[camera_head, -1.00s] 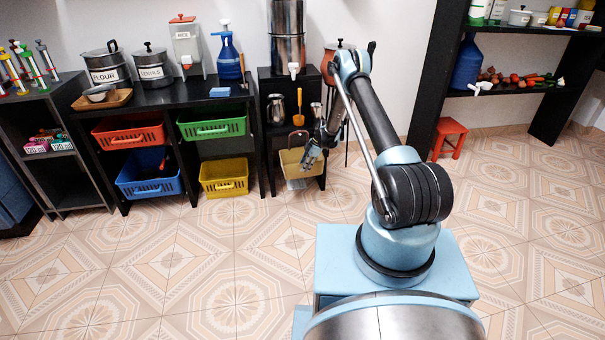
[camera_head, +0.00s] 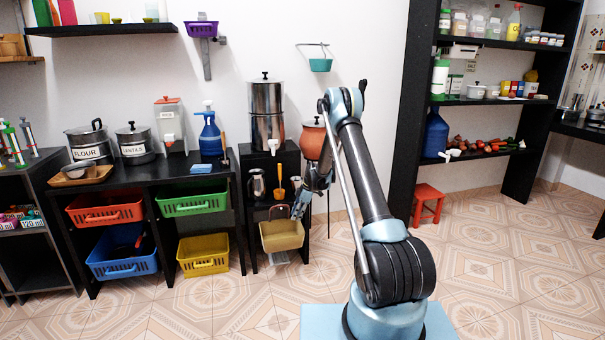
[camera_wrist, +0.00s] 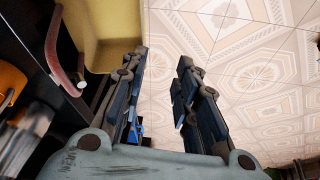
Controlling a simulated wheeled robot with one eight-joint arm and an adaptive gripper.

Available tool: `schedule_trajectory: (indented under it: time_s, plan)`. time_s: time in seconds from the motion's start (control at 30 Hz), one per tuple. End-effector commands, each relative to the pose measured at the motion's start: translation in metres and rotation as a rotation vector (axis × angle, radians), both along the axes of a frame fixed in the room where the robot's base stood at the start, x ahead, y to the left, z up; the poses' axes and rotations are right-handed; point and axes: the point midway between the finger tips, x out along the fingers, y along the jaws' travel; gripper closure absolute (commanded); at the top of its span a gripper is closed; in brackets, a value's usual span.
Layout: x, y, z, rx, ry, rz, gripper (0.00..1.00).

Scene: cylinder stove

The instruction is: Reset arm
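My gripper (camera_head: 299,207) hangs at the end of my bent arm, beside the right side of the black stand with the steel water filter. The yellow-tan bin (camera_head: 281,236) sits low in the stand, just left of and below my fingers. The bin also fills the upper left of the wrist view (camera_wrist: 105,22). I cannot tell whether a finger touches it.
The black stand (camera_head: 255,235) is close on the left of my gripper. A clay pot (camera_head: 313,140) stands close behind my arm. A black shelf unit (camera_head: 403,130) and a red stool (camera_head: 427,203) are to the right. Tiled floor (camera_head: 500,260) is open at front right.

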Motion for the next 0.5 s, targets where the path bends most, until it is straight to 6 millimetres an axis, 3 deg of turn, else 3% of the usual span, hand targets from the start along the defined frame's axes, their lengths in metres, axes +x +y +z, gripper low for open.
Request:
schedule_trajectory:
  time_s: [0.1,0.5]
  plan:
    - [-0.011,-0.011,0.039,-0.014,0.013,-0.064,0.72]
    - [-0.06,-0.049,0.149,-0.054,0.054,-0.288,0.72]
